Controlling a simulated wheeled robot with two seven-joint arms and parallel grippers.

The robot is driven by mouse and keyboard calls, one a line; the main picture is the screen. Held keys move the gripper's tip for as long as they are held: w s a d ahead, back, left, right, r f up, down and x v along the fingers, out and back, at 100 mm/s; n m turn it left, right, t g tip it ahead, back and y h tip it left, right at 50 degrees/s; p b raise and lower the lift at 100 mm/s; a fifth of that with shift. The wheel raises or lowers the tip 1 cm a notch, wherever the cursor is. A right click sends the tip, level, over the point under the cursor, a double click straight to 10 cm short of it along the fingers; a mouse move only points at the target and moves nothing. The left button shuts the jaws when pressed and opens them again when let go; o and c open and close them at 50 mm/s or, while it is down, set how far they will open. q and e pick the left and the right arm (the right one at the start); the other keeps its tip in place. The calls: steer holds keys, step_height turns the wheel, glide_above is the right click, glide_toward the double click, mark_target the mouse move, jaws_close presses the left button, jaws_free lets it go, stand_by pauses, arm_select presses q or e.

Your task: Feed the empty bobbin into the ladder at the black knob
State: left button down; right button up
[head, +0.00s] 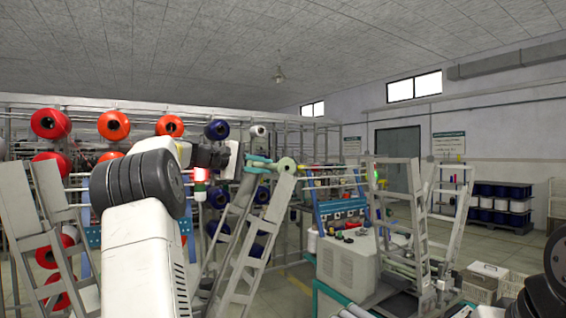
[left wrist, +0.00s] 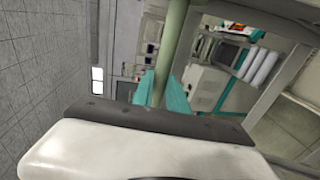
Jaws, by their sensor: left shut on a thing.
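My left gripper (head: 262,163) has teal fingers and is shut on a pale green bobbin, the empty bobbin (head: 287,165), whose round end faces me in the head view. In the left wrist view the bobbin's bare tube (left wrist: 176,45) stands between the teal fingers (left wrist: 176,95). The gripper holds it in the air, by the top of a leaning grey ladder (head: 270,232); I cannot tell whether they touch. Another grey ladder (head: 415,210) stands further right. I cannot make out which ladder has the black knob. My right gripper is not in view.
A grey machine cabinet (head: 345,262) with small coloured knobs on top stands between the ladders. Racks with red bobbins (head: 50,123) and blue bobbins (head: 217,130) are behind my arm.

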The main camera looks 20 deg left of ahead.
arm_select(q)
steer(key=shift+s+a+f, duration=0.15)
steer(key=shift+f, duration=0.3)
steer(key=shift+s+a+f, duration=0.1)
steer(key=shift+s+f, duration=0.05)
steer(key=shift+f, duration=0.25)
steer(key=shift+f, duration=0.1)
steer(key=shift+s+a+f, duration=0.25)
steer(key=shift+s+f, duration=0.05)
steer(key=shift+f, duration=0.6)
steer(key=shift+s+a+f, duration=0.3)
steer(key=shift+f, duration=0.55)
steer(key=shift+s+a+f, duration=0.25)
steer(key=shift+s+f, duration=0.05)
steer(key=shift+f, duration=0.6)
step_height(320, 180, down, 6)
steer(key=s+a, duration=0.1)
steer(key=s, duration=0.1)
steer(key=shift+a+r, duration=0.25)
steer(key=shift+a, duration=0.05)
steer(key=shift+s+a+f, duration=0.2)
steer(key=shift+f, duration=0.45)
steer(key=shift+s+a+f, duration=0.15)
steer(key=shift+a+f, duration=0.05)
steer(key=shift+f, duration=0.4)
steer(key=shift+s+a+f, duration=0.2)
steer(key=shift+f, duration=0.45)
